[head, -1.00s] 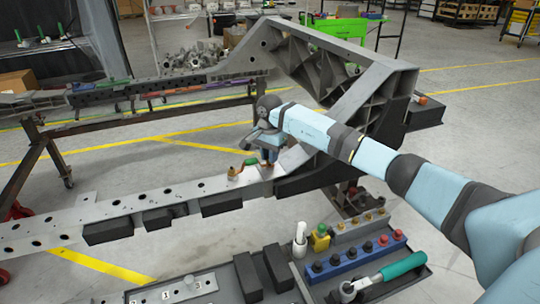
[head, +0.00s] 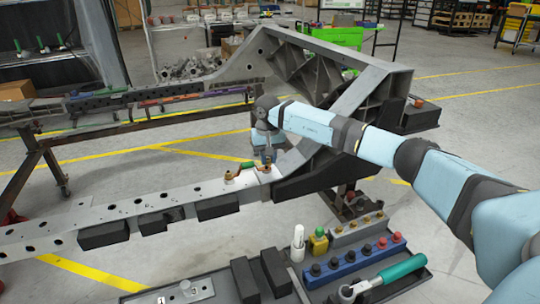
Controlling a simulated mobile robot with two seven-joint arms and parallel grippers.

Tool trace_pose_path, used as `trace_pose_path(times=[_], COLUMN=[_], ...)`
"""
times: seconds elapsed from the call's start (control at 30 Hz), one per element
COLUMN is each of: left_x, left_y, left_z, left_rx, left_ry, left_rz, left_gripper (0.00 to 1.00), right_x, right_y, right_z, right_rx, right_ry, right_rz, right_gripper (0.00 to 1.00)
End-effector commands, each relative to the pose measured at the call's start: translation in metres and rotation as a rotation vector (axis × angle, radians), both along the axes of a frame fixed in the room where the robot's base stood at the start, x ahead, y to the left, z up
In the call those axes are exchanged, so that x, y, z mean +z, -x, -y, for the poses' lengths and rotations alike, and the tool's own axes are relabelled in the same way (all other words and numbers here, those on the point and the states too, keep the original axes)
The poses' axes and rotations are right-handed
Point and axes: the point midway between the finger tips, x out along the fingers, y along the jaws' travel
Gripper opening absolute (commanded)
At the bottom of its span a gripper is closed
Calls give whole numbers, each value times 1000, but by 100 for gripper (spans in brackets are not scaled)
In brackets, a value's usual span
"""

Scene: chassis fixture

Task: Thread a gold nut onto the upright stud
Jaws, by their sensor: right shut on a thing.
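My right gripper (head: 267,162) points down over the near rail's bright end plate, at the right end of a small green-handled part (head: 249,166). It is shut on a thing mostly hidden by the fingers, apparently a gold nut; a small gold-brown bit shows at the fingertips. The upright stud cannot be made out separately under the gripper. A brass-coloured fitting (head: 229,177) stands at the left end of the green part. Several gold nuts (head: 367,219) sit on a grey rack (head: 345,235) in the tray. My left gripper is not in view.
The perforated near rail (head: 130,208) runs left, with black blocks on its side. A large grey chassis bracket (head: 345,115) rises behind the gripper. The dark tray holds a blue socket rack (head: 350,266), a green-handled ratchet (head: 398,270), a white bottle (head: 298,243) and black blocks.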

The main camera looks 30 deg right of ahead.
Motion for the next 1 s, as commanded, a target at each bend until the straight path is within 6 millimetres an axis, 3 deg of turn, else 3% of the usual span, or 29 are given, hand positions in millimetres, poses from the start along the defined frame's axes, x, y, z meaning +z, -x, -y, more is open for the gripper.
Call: trace_pose_path(times=[0.03,0.33,0.7,1.0], left_x=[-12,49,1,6], left_y=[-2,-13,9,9], left_z=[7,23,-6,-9], left_rx=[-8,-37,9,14], left_ry=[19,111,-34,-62], left_rz=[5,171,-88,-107], left_gripper=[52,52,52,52], right_x=[-8,-7,-5,-7], right_y=[0,1,1,2], right_z=[0,0,-1,-2], right_rx=[0,-1,-606,-1089], right_ry=[1,1,-4,-8], right_rz=[-1,-4,-9,-10], right_gripper=[0,0,0,0])
